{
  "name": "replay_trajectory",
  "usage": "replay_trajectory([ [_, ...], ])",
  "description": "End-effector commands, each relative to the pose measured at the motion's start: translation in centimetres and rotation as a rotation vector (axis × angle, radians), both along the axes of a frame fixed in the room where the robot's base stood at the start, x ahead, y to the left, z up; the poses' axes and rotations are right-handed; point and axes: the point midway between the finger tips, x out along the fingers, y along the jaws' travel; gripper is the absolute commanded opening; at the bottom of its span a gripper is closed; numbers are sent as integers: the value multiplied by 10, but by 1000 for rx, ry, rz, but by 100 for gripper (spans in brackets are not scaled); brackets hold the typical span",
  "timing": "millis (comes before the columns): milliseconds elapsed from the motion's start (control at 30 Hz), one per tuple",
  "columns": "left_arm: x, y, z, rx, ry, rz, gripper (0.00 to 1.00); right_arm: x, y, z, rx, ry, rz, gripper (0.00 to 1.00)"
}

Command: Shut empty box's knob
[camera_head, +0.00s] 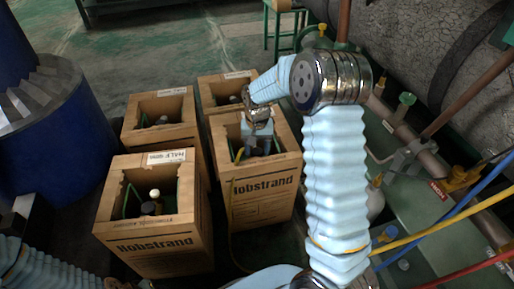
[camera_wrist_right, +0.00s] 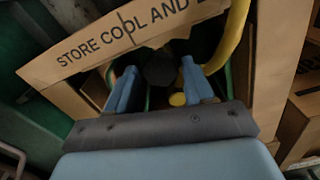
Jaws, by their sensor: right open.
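My right gripper (camera_head: 258,148) reaches down into the open top of the front right cardboard box (camera_head: 262,188), marked "lobstrand" in the visible part. In the wrist view the gripper (camera_wrist_right: 160,88) is open, with its two blue fingers pointing into the box. A dark, roundish knob (camera_wrist_right: 160,68) shows between and just beyond the fingertips; I cannot tell whether they touch it. A yellow hose (camera_wrist_right: 230,40) comes out of this box beside the right finger. No label naming this box as empty is readable.
Three more open boxes stand close by: front left (camera_head: 152,220) with a "HALF" label, back left (camera_head: 160,118), and back right (camera_head: 222,92). A blue drum (camera_head: 60,140) is at left. Pipes, valves (camera_head: 405,155) and hoses crowd the right side.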

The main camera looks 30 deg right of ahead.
Motion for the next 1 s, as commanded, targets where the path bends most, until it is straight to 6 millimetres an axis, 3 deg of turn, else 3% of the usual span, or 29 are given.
replay_trajectory([
  [500,0,0,17,2,-1,1,43,1,0,112,-1,-5,-1,52],
  [700,0,-1,19,0,-1,-2,43,0,0,132,0,-2,-1,52],
  [1000,0,-1,19,-1,-1,-2,43,0,0,134,0,-2,-1,52],
])
